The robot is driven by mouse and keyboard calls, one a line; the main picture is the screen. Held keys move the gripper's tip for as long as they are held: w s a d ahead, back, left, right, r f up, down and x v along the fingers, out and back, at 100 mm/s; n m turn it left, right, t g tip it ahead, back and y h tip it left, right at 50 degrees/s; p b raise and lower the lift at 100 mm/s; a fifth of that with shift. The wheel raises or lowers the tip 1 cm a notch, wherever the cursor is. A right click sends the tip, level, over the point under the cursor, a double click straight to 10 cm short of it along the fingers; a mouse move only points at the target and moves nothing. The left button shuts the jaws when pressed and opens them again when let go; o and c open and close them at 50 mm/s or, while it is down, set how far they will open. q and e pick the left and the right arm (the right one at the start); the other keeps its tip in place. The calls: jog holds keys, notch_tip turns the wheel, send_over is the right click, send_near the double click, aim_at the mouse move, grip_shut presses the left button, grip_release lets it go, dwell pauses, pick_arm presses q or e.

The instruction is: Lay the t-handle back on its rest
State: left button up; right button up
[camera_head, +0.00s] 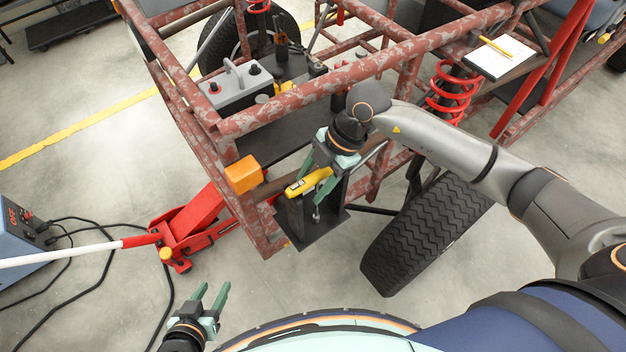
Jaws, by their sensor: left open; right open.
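The yellow t-handle (309,182) lies across the top of a dark bracket (325,230) on the near end of the red chassis frame; this bracket looks like its rest. A thin metal shaft shows below the handle. My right gripper (316,180) reaches down over the handle, its green fingers open on either side of it. Whether a finger touches the handle, and how fully the bracket bears it, I cannot tell. My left gripper (217,299) is open and empty above the floor at the lower left, well apart from the handle.
An orange block (243,175) sits on the frame just left of the handle. Red frame tubes (300,98) and a tyre (425,235) flank the bracket. A red floor jack (195,225) with a long white lever stands left. Floor below the bracket is clear.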

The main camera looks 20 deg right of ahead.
pick_arm(q)
jog(key=shift+s+a+r+p, duration=0.1)
jog(key=shift+a+r+p, duration=0.1)
jog(key=shift+a+p, duration=0.3)
pick_arm(e)
jog(key=v, duration=1.2)
pick_arm(q)
jog(key=shift+d, duration=0.25)
pick_arm(e)
jog(key=shift+f, duration=0.15)
